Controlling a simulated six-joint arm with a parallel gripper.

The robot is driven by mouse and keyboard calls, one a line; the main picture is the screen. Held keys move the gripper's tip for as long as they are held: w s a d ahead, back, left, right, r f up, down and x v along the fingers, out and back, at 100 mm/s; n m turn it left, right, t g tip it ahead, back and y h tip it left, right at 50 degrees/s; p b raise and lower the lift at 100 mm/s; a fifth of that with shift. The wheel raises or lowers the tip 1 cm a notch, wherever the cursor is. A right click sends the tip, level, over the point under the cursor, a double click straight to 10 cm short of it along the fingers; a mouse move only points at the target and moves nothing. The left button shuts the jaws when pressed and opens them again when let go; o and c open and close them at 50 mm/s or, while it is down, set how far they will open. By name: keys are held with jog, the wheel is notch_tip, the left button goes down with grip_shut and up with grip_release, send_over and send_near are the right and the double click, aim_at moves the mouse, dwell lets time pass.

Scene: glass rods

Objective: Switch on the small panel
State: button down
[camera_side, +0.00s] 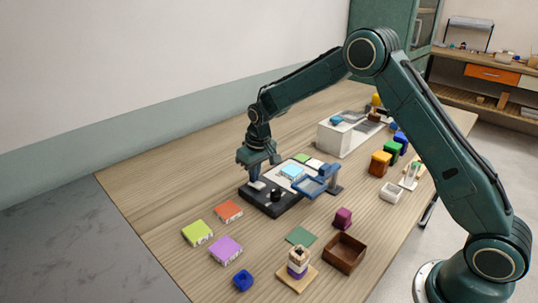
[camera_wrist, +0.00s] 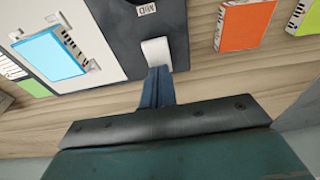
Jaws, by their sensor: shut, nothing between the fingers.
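The small panel (camera_side: 268,207) is a dark, low box on the wooden table; its dark face also shows in the wrist view (camera_wrist: 110,22). A white switch piece (camera_wrist: 156,52) sits at the panel's edge; in the side view it shows small and pale (camera_side: 257,185). A black knob (camera_side: 276,195) stands on the panel to the right of it. My gripper (camera_side: 254,179) points down over the panel's left part. Its blue fingers (camera_wrist: 158,72) are shut and empty, with their tips at the near end of the white piece. I cannot tell whether they touch it.
A light board with a cyan block (camera_side: 292,172) and a blue frame-like stand (camera_side: 318,183) adjoin the panel. Orange (camera_side: 228,211), lime (camera_side: 197,233) and purple (camera_side: 226,249) blocks lie in front. A brown box (camera_side: 344,253) stands at right. The table left of the panel is clear.

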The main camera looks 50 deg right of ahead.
aim_at(260, 185)
jog(key=shift+s+f, duration=0.1)
jog(key=shift+s, duration=0.75)
jog(key=shift+r, duration=0.3)
notch_tip(260, 185, up, 14)
jog(key=s, duration=0.2)
jog(key=shift+f, duration=0.2)
dwell(0.4)
jog(key=shift+w+a+r, duration=0.1)
jog(key=shift+w+a, duration=0.1)
jog(key=shift+w, duration=0.4)
jog(key=shift+f, duration=0.2)
jog(key=f, duration=0.4)
jog(key=w+f, duration=0.1)
jog(key=f, duration=0.4)
jog(key=w+f, duration=0.1)
jog(key=f, duration=0.3)
jog(key=shift+w+f, duration=0.1)
jog(key=shift+f, duration=0.15)
